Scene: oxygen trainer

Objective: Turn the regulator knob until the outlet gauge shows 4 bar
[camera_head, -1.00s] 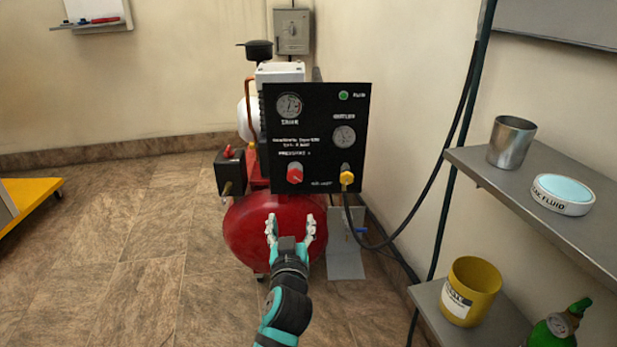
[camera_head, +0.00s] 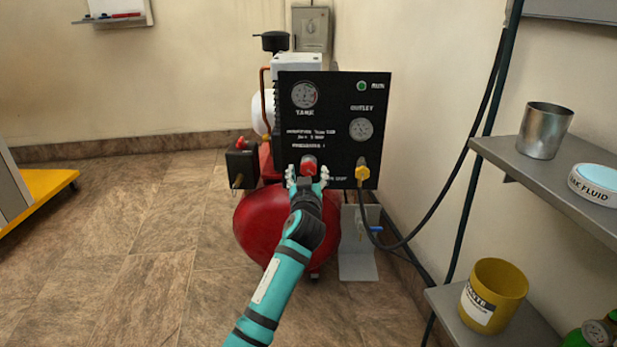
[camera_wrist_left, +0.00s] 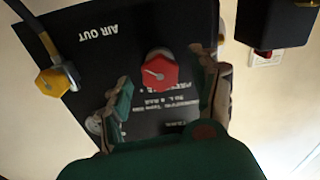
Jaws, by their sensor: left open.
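The red regulator knob (camera_head: 308,165) is on the lower part of the black panel (camera_head: 335,95). In the left wrist view the knob (camera_wrist_left: 159,71) is hexagonal with a pale pointer line. My left gripper (camera_head: 307,177) is open, its fingers on either side of the knob in the picture; I cannot tell whether they touch it. The fingers (camera_wrist_left: 165,92) also show in the left wrist view. The outlet gauge (camera_head: 361,129) is at the panel's right; its needle is too small to read. The tank gauge (camera_head: 305,95) is at upper left. My right gripper is not in view.
A yellow air-out fitting (camera_head: 362,173) with a black hose is right of the knob. The red tank (camera_head: 268,225) is below the panel. Shelves at right hold a metal cup (camera_head: 545,130), a white round container (camera_head: 595,184) and a yellow bin (camera_head: 494,295).

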